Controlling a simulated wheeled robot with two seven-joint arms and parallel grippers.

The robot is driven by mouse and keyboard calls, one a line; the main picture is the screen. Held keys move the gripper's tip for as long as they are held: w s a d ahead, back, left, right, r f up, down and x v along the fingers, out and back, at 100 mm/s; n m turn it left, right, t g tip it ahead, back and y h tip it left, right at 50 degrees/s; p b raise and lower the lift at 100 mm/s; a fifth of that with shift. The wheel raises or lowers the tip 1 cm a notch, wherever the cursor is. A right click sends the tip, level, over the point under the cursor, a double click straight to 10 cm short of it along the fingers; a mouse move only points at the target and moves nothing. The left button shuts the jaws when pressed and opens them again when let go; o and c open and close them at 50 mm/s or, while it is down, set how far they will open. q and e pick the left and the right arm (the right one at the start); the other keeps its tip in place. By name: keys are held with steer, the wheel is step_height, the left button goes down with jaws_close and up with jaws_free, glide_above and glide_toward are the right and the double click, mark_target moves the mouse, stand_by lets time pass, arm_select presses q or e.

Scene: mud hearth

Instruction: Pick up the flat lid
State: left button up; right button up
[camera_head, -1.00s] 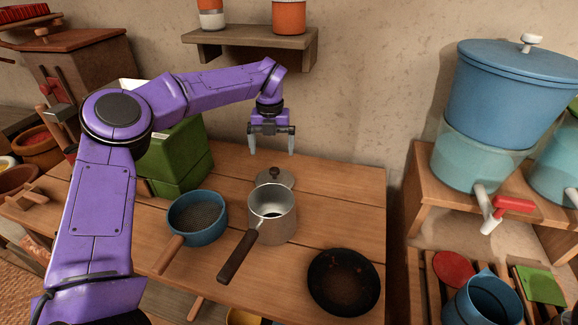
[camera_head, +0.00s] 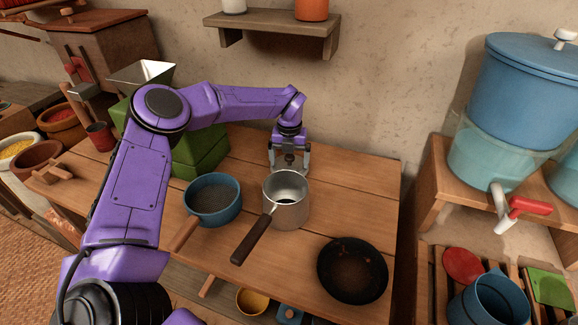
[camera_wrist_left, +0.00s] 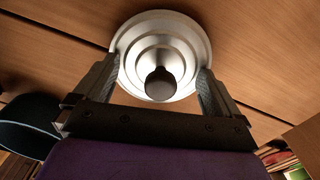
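The flat lid (camera_wrist_left: 165,25) is a round, stepped, silvery disc with a dark knob (camera_wrist_left: 160,84) in the left wrist view. It lies on the wooden table behind the saucepan (camera_head: 287,211). In the head view the gripper and saucepan hide most of it. My left gripper (camera_head: 289,165) points down over the lid. Its fingers stand apart on either side of the knob, with gaps between, as the left wrist view (camera_wrist_left: 158,88) shows. It is open and holds nothing. My right gripper is not in view.
A blue pan (camera_head: 213,196) stands left of the saucepan, with a green box (camera_head: 200,150) behind it. A black skillet (camera_head: 352,270) lies at the front right. The table right of the gripper is clear. A wall shelf (camera_head: 275,30) hangs above.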

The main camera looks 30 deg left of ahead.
arm_select(q)
steer(key=shift+s+d, duration=0.1)
steer(key=c, duration=1.5)
steer(key=shift+s, duration=0.1)
jaws_close()
